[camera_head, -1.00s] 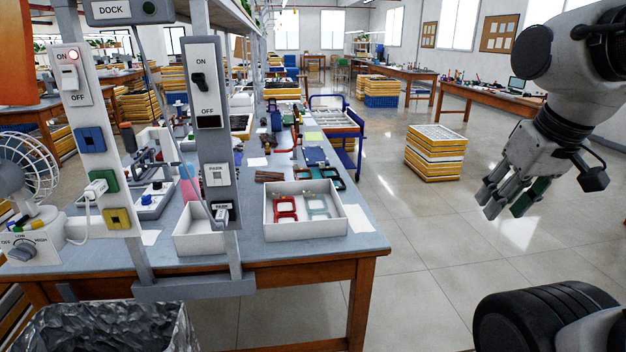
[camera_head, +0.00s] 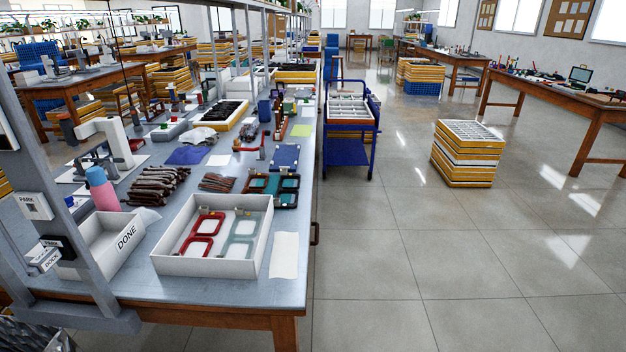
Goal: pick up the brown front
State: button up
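A dark brown eyeglass front (camera_head: 286,201) appears to lie on the bench behind the white box, with teal showing inside its outline. I cannot tell cleanly where the brown and teal parts separate. In the white box (camera_head: 178,266) lie a red front (camera_head: 201,232) and a pale teal front (camera_head: 240,233). My gripper and arm are not in view now.
A box marked DONE (camera_head: 121,245) stands left of the white box. Brown strips (camera_head: 157,187) and a smaller bundle (camera_head: 217,182) lie behind. A pink and blue bottle (camera_head: 102,189) stands at left.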

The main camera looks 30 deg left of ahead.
aim_at(252, 173)
jog(key=i+l, duration=0.1)
jog(key=i, duration=0.3)
jog(key=i+l+u, duration=0.1)
jog(key=i, duration=0.3)
jog(key=i+l, duration=0.15)
jog(key=i, duration=0.3)
jog(key=i+u, duration=0.65)
jog(key=i+l+u, duration=0.15)
jog(key=u, duration=0.2)
jog(key=i+u, duration=0.25)
jog(key=u, duration=0.2)
jog(key=i+l+u, duration=0.15)
jog(key=u, duration=0.35)
jog(key=i+l+u, duration=0.25)
jog(key=u, duration=0.2)
jog(key=i+l+u, duration=0.25)
jog(key=u, duration=0.25)
jog(key=i+l+u, duration=0.2)
jog(key=l+u, duration=0.15)
